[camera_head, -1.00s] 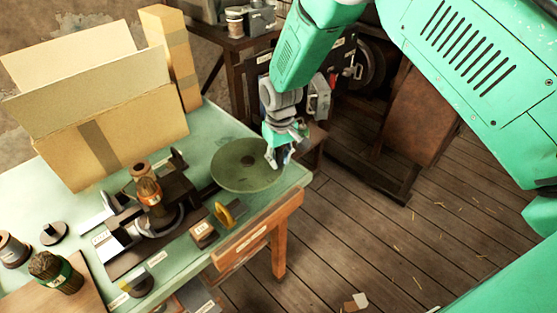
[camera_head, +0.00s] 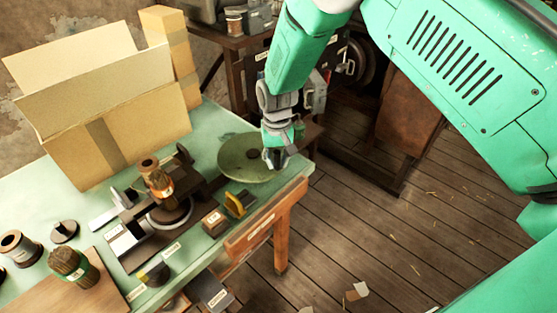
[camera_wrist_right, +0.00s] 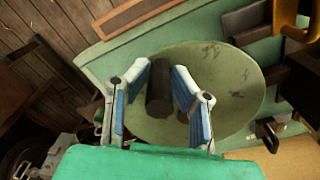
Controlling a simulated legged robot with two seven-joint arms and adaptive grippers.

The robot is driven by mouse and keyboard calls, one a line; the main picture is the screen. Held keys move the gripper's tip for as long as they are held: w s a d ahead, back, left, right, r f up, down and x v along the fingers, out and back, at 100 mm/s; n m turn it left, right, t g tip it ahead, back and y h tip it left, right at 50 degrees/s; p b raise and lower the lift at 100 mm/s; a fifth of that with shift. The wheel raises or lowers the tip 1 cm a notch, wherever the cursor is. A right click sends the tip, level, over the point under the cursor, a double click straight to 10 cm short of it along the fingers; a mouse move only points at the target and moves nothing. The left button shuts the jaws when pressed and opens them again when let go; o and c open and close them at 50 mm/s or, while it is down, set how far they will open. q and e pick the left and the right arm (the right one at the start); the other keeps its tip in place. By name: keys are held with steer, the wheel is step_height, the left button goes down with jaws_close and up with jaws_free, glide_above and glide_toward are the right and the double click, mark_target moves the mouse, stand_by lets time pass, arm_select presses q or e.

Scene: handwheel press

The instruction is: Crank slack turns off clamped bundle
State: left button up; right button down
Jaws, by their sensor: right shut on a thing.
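The green handwheel disc (camera_head: 230,165) sits at the right end of the bench press (camera_head: 165,215). My right gripper (camera_head: 275,160) reaches down to the wheel's right part. In the right wrist view, its blue-padded fingers (camera_wrist_right: 160,95) are shut on a dark cylindrical handle (camera_wrist_right: 160,85) standing on the disc (camera_wrist_right: 225,95). A brown bundle with an orange label (camera_head: 159,184) stands upright at the press's middle; how firmly it is clamped cannot be seen. My left gripper is not in view.
Open cardboard boxes (camera_head: 140,105) stand at the back of the green bench. A second bundle (camera_head: 72,265) and spools (camera_head: 18,247) are at the left. A yellow-handled piece (camera_head: 237,205) sits near the front edge. Wooden floor lies right.

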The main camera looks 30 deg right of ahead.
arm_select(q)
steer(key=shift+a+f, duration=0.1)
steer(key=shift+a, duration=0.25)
arm_select(e)
steer(key=shift+w+a+r, duration=0.1)
steer(key=shift+a+r, duration=0.1)
steer(key=shift+a, duration=0.3)
steer(key=c, duration=1.4)
jaws_free()
steer(key=shift+f, duration=0.15)
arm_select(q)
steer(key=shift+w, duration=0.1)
arm_select(e)
steer(key=shift+d, duration=0.1)
steer(key=shift+r, duration=0.35)
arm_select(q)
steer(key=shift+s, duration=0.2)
arm_select(e)
step_height(320, 180, up, 11)
steer(key=shift+w+r, duration=0.1)
